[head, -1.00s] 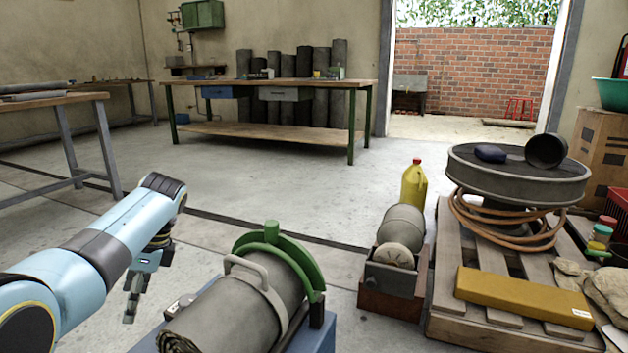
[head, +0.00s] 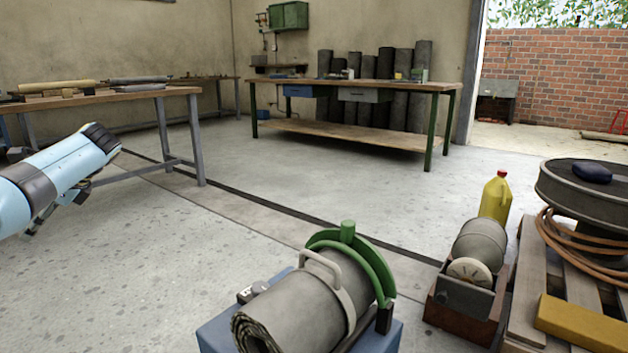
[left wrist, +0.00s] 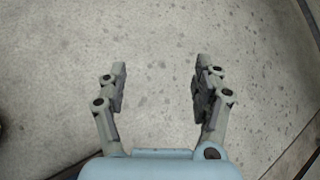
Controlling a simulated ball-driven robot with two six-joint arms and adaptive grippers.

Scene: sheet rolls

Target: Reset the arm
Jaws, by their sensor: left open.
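My left arm comes in from the left edge of the head view, light blue with grey bands. My left gripper (head: 42,221) hangs below its end, partly hidden by the arm. In the left wrist view, the left gripper (left wrist: 160,80) is open, with its two grey fingers wide apart and only bare concrete floor between and beyond them. It holds nothing. My right gripper is not in view.
A rolled grey sheet (head: 290,318) lies on a blue stand (head: 222,335) with a green arched clamp (head: 362,255). A grinder-like machine (head: 480,250), yellow jug (head: 496,198) and pallet (head: 530,262) stand right. A table (head: 150,95) stands behind my arm. Floor (head: 190,240) between is clear.

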